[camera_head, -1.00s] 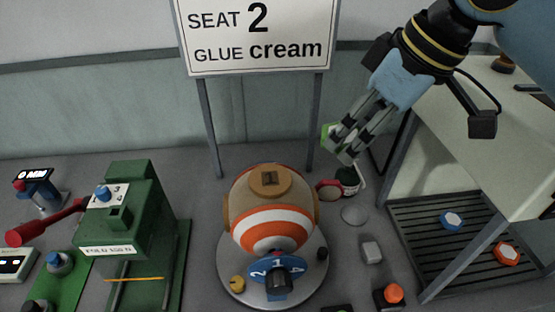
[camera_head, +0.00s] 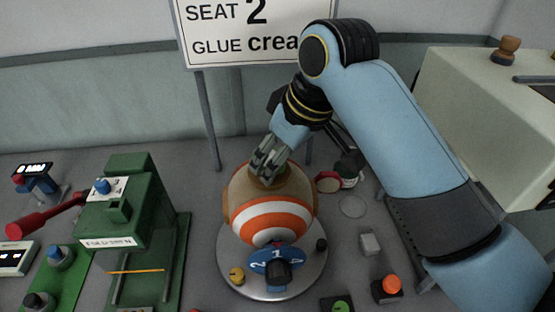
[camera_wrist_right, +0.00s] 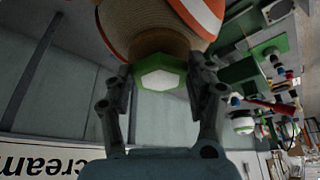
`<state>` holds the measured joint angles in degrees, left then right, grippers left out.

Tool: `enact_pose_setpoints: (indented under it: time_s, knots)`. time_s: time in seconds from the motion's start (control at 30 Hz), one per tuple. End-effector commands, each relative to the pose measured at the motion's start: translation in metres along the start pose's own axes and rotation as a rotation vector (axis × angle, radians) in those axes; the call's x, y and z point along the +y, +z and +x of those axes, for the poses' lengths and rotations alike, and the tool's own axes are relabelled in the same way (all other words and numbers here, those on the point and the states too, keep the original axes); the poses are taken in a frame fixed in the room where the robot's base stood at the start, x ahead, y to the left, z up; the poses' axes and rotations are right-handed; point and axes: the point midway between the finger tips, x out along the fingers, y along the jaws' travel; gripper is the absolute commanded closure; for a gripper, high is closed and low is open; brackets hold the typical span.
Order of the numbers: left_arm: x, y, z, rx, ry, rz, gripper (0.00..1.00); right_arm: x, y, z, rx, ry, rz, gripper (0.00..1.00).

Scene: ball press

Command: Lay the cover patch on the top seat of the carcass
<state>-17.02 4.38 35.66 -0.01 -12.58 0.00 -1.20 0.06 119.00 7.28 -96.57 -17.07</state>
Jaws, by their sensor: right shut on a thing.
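The carcass (camera_head: 241,205), a tan ball with orange and white bands, sits on a round grey turntable (camera_head: 240,292) with a blue numbered dial (camera_head: 258,262). Its brown top seat (camera_head: 285,180) is partly covered by my right gripper (camera_head: 266,172). In the right wrist view, my right gripper (camera_wrist_right: 160,80) is shut on the cover patch (camera_wrist_right: 160,77), a green hexagon with a white centre. The patch is close to the carcass (camera_wrist_right: 135,18) at its top seat; contact cannot be told. In the head view the gripper hides the patch. My left gripper is out of view.
A sign (camera_head: 235,35) reading SEAT 2, GLUE cream stands behind the carcass. A green press (camera_head: 120,215) with a red lever (camera_head: 40,220) stands left. A dark jar (camera_head: 349,174), a grey block (camera_head: 370,244) and an orange button (camera_head: 391,284) lie right of the turntable.

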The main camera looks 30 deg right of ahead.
Motion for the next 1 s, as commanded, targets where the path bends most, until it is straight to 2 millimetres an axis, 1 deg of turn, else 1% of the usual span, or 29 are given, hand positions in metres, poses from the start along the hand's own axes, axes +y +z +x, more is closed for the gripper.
enact_pose_setpoints:
  time_s: [0.03,0.1,0.47,0.5,0.63,0.9,1.0]
  knots:
    - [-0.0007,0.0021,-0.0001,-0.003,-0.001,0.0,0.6,0.0,0.0027,0.006,-0.001,0.0,0.0,0.67]
    - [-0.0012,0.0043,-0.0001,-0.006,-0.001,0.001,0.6,0.0001,0.0042,0.0106,0.001,0.0,0.0,0.67]
    - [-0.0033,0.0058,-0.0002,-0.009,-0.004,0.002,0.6,0.0002,0.0058,0.0141,0.001,0.0,0.001,0.67]
    - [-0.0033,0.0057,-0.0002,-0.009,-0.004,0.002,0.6,0.0002,0.0055,0.0136,0.002,0.0,0.001,0.4]
    - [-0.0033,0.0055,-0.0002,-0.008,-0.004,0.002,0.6,0.0002,0.0054,0.0135,0.002,0.0,0.001,0.23]
    - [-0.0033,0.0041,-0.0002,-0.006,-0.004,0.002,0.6,0.0003,0.005,0.0128,0.003,0.0,0.001,0.22]
    - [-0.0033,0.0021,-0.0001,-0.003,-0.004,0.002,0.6,0.0017,0.0,0.0079,0.006,0.001,0.0,0.22]
